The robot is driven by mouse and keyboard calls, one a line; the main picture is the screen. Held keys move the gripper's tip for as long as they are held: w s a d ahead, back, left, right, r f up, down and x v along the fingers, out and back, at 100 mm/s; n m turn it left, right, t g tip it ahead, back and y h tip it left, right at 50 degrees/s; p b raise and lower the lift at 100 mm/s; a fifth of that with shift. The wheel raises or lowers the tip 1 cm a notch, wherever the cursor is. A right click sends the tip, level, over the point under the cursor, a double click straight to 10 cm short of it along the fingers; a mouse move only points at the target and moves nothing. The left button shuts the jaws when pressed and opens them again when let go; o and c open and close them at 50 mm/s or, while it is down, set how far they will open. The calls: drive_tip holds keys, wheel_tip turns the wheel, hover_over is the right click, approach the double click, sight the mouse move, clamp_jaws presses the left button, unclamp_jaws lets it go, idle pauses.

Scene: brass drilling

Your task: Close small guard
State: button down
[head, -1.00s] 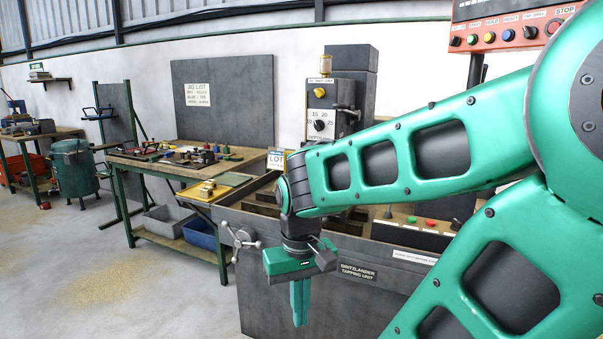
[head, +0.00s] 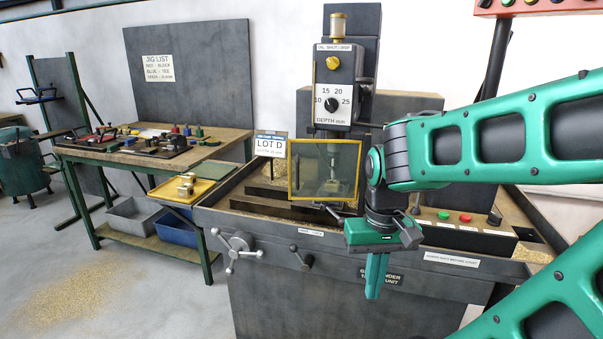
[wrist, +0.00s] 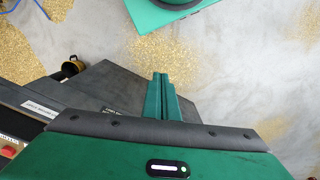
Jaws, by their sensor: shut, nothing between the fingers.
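The small guard (head: 312,172) is a clear, yellow-framed panel on the tapping unit (head: 330,270), standing in front of the spindle. Its right edge is close to my arm in the head view, and I cannot tell whether it is fully closed. My gripper (head: 374,285) points down in front of the machine's front edge, to the right of and below the guard. Its green fingers are together and empty, which also shows in the wrist view (wrist: 160,95). The guard does not show in the wrist view.
A depth dial (head: 333,104) is above the guard. A LOT D sign (head: 270,146) stands left of it. A spoked handwheel (head: 237,250) and a small lever (head: 303,258) stick out at the front. A jig bench (head: 150,165) is at the left. Brass chips (wrist: 165,55) lie on the floor.

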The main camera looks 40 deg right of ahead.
sight(301, 172)
drive_tip(key=shift+r, duration=0.1)
drive_tip(key=w+d+r+m+t+h, duration=0.1)
drive_tip(key=w+r+m+t+h, duration=0.2)
drive_tip(key=w+r+m, duration=0.55)
drive_tip(key=w+d+r+m+t+h, duration=0.1)
drive_tip(key=w+r+m+t+h, duration=0.15)
drive_tip(key=w+r, duration=1.15)
drive_tip(key=w+d+f, duration=0.4)
drive_tip(key=w+f, duration=0.8)
drive_tip(key=shift+d, duration=0.2)
drive_tip(key=shift+d+f, duration=0.1)
drive_tip(key=shift+d, duration=0.05)
